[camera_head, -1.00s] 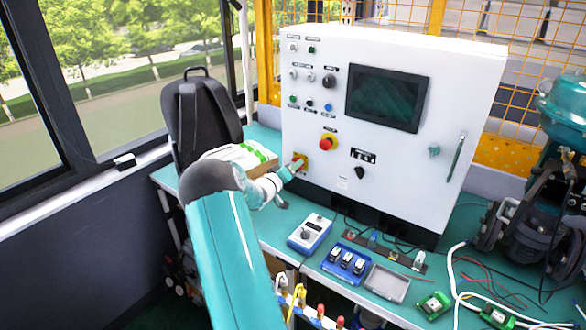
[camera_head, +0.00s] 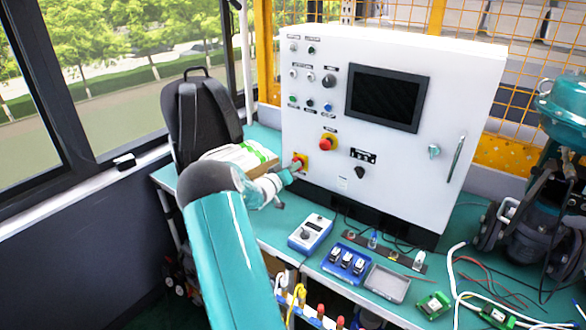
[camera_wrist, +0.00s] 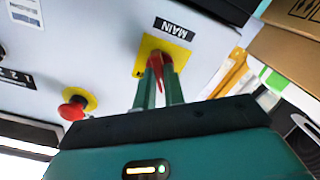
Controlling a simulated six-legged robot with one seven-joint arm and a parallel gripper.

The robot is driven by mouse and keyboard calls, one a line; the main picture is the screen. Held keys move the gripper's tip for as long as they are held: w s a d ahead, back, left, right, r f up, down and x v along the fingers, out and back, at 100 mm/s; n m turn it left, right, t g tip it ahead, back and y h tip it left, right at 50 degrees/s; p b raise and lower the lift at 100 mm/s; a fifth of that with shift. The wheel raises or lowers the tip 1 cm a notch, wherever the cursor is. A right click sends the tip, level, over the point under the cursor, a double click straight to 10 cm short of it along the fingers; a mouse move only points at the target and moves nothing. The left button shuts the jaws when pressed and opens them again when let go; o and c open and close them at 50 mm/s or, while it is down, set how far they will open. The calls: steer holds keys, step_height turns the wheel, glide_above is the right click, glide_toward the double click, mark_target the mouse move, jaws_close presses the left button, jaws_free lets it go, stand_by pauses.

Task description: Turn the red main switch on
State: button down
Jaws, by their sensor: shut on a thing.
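The red main switch (camera_wrist: 163,72) sits on a yellow plate (camera_wrist: 172,52) under a black "MAIN" label in the wrist view. In the head view it is the red handle on the yellow plate (camera_head: 302,161) at the lower left of the white cabinet front. My gripper (camera_wrist: 158,75) has its two green fingers on either side of the red handle and is shut on it. The fingers hide part of the handle. In the head view my gripper (camera_head: 294,170) reaches the switch from the lower left.
A red mushroom button (camera_head: 327,143) on a yellow plate sits right of the switch, with a black knob (camera_head: 360,172) beyond. A cardboard box (camera_head: 243,157) and a backpack (camera_head: 203,115) stand left of the cabinet. A blue-white device (camera_head: 310,233) lies on the bench below.

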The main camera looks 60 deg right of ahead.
steer(key=shift+m, duration=7.8)
steer(key=c, duration=1.5)
jaws_free()
steer(key=shift+a, duration=0.1)
steer(key=a, duration=0.4)
steer(key=w+a, duration=0.1)
steer(key=a, duration=0.4)
steer(key=w+a, duration=0.1)
steer(key=a, duration=0.3)
steer(key=shift+a, duration=0.25)
